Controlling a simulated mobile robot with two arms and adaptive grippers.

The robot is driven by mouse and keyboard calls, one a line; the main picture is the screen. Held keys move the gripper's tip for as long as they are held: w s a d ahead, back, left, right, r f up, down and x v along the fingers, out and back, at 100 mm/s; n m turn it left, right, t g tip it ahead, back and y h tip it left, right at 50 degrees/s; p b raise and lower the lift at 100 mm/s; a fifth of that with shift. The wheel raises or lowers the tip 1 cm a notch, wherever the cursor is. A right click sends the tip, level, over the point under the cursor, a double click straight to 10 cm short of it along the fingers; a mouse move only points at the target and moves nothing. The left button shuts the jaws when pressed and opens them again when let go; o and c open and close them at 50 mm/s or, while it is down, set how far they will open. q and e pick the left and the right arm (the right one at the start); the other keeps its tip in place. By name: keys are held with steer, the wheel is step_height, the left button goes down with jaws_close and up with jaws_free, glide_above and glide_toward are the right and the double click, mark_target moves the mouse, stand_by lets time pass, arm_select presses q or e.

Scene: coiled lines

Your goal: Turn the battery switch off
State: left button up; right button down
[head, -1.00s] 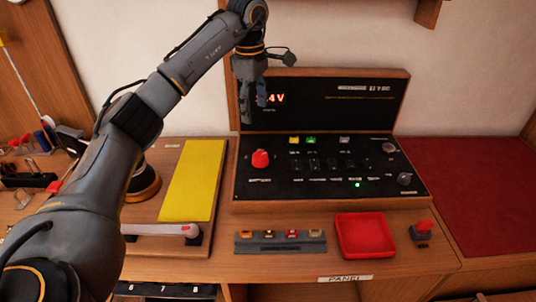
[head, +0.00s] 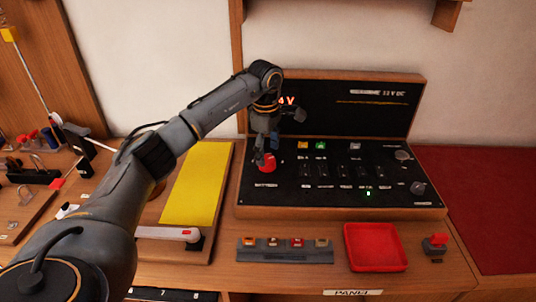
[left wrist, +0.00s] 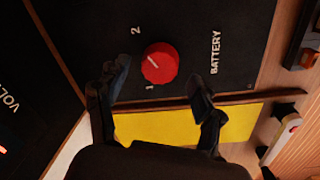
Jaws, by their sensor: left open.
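The battery switch is a round red knob (head: 267,164) at the left of the black panel; the left wrist view shows it too (left wrist: 160,63). There, "BATTERY" and the numbers 1 and 2 are printed around it, and a small pale mark shows on the knob. I cannot tell surely which position it marks. My left gripper (head: 264,152) is over the knob in the head view, partly covering it. In the left wrist view its open fingers (left wrist: 158,92) lie either side of the knob's near side, apart from it, with nothing between them. My right gripper is not in view.
The panel's upright back (head: 360,110) shows a partly hidden red voltage readout. A fuse strip (head: 285,250), a red tray (head: 375,248) and a small red-topped switch (head: 435,243) stand in front. A yellow sheet (head: 198,183) lies left.

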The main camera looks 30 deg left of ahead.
arm_select(q)
steer(key=shift+f, duration=1.15)
steer(key=c, duration=1.2)
steer(key=shift+o, duration=0.2)
steer(key=shift+n, duration=0.3)
steer(key=n+p, duration=0.1)
steer(key=n, duration=0.4)
steer(key=shift+w, duration=0.1)
steer(key=n+p, duration=0.1)
steer(key=n, duration=0.5)
steer(key=shift+y, duration=0.3)
